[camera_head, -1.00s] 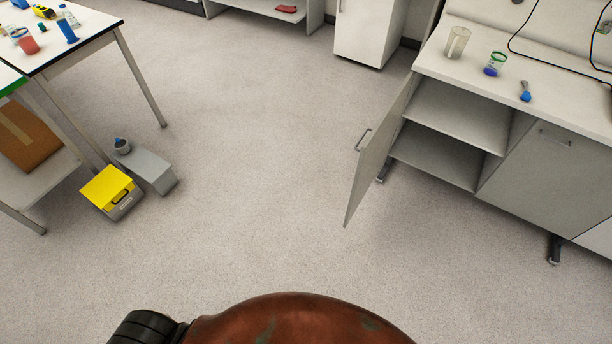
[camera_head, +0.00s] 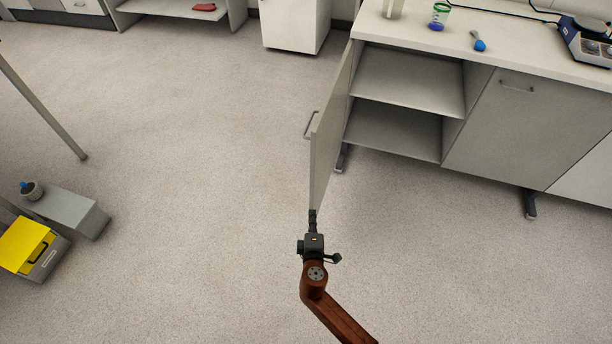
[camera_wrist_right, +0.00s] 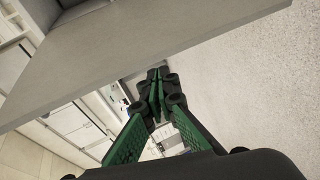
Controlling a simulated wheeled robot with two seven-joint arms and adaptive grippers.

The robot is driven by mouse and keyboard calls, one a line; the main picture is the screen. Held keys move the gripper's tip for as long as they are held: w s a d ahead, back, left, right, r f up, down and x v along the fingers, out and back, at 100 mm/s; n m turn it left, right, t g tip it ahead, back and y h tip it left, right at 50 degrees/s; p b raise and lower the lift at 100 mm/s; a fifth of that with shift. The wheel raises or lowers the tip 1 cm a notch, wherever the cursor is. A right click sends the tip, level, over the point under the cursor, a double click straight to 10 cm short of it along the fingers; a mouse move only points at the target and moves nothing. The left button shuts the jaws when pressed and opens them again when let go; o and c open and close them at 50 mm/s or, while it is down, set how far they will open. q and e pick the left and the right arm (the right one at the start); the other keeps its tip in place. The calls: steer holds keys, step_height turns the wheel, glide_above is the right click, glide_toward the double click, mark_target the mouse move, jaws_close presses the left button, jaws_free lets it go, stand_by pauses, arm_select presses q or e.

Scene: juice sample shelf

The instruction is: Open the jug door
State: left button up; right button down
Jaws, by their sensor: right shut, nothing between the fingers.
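The cabinet door (camera_head: 332,125) stands swung out, open, with its handle (camera_head: 311,125) on its outer face. The cabinet's two grey shelves (camera_head: 408,82) show behind it and look empty. My right gripper (camera_head: 312,214) is at the door's near lower free edge in the head view; I cannot tell whether it touches it. In the right wrist view its fingers (camera_wrist_right: 158,95) are together and empty, and the door panel (camera_wrist_right: 130,50) spans the picture just above them. No jug is clearly seen. My left gripper is in no frame.
On the counter (camera_head: 520,45) stand a clear beaker (camera_head: 393,8), a green-rimmed cup (camera_head: 439,16), a blue-tipped tool (camera_head: 479,42) and a blue device (camera_head: 590,40). A yellow-topped box (camera_head: 25,245) and a grey box (camera_head: 68,210) are on the floor at left. The middle floor is clear.

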steer(key=w+a+r+n+t+b, duration=0.1)
steer(key=a+r+t, duration=0.15)
steer(key=r, duration=0.35)
steer(key=a+r+t+b, duration=0.1)
steer(key=a+r, duration=0.2)
steer(key=r, duration=0.2)
arm_select(q)
steer(key=w+d+r+b, duration=0.2)
steer(key=w+r+b, duration=0.1)
steer(key=r, duration=0.8)
steer(key=shift+d+r+h+b, duration=0.2)
steer(key=shift+d+h+b, duration=0.1)
steer(key=shift+d+h, duration=0.1)
arm_select(e)
steer(key=w+d, duration=0.3)
steer(key=w, duration=0.5)
steer(key=shift+w+d+r+y, duration=0.15)
steer(key=shift+w+r+y, duration=0.1)
steer(key=shift+w+y, duration=0.05)
arm_select(q)
steer(key=shift+w, duration=0.1)
